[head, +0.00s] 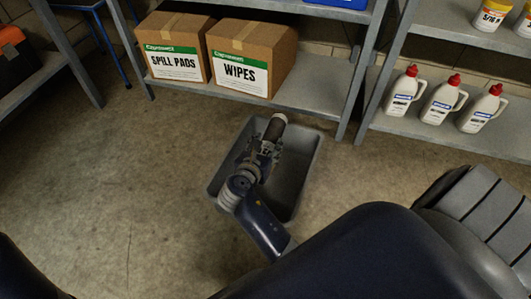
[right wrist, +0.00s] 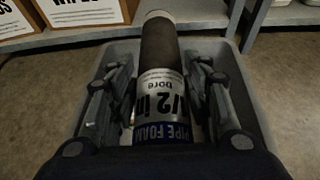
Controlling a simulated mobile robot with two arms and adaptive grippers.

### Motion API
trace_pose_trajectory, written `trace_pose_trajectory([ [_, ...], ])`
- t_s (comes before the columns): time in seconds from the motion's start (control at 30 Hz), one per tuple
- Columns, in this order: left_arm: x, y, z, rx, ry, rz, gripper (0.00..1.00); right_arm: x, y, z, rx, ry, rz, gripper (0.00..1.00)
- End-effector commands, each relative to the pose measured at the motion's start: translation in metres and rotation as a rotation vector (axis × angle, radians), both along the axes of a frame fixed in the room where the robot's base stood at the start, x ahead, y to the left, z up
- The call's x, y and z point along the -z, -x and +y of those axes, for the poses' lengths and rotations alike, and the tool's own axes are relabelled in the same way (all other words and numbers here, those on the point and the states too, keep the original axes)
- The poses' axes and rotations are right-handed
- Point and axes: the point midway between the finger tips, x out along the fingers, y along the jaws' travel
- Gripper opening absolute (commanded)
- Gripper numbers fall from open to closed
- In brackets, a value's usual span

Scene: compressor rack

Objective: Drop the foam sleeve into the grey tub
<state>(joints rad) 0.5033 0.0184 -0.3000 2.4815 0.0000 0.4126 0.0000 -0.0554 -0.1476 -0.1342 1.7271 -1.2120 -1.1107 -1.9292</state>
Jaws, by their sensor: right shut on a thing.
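The foam sleeve (right wrist: 160,55) is a dark grey cylinder with a silver and blue label reading "PIPE FOAM" and "1/2 in bore". My right gripper (right wrist: 160,95) is shut on it around the label, with a finger on each side. In the head view the sleeve (head: 275,128) sticks out past the right gripper (head: 264,152), over the grey tub. The grey tub (head: 302,185) is an open rectangular bin on the floor, partly hidden by my right arm. Its rim also shows around the gripper in the right wrist view (right wrist: 258,100). My left gripper is not in view.
A metal shelf (head: 310,98) behind the tub holds a "SPILL PADS" box (head: 175,62) and a "WIPES" box (head: 240,73). Several white bottles with red caps (head: 440,100) stand on the right shelf. The concrete floor (head: 110,170) left of the tub is clear.

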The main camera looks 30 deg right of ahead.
Motion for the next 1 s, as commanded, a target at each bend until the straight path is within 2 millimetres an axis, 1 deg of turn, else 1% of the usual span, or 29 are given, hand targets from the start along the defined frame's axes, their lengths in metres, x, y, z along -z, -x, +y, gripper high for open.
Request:
trace_pose_trajectory([
  [0.13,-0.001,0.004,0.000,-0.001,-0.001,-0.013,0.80,0.003,0.000,0.000,0.000,-0.001,-0.001,0.30],
  [0.4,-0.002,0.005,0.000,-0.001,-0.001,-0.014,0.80,0.002,0.000,0.000,0.000,-0.001,-0.001,0.30],
  [0.43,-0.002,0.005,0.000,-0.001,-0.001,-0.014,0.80,0.002,0.000,0.000,0.000,-0.001,-0.001,0.52],
  [0.47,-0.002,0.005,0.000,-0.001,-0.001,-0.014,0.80,0.002,0.000,0.000,0.000,-0.001,-0.001,0.59],
  [0.5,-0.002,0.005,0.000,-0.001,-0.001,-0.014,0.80,0.002,0.000,0.000,0.000,-0.001,-0.001,0.68],
  [0.87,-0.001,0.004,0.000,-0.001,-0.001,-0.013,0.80,0.001,0.000,0.000,0.000,0.000,-0.001,0.69],
  [1.0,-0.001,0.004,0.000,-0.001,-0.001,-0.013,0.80,-0.013,-0.001,0.000,0.001,0.000,-0.005,0.69],
])
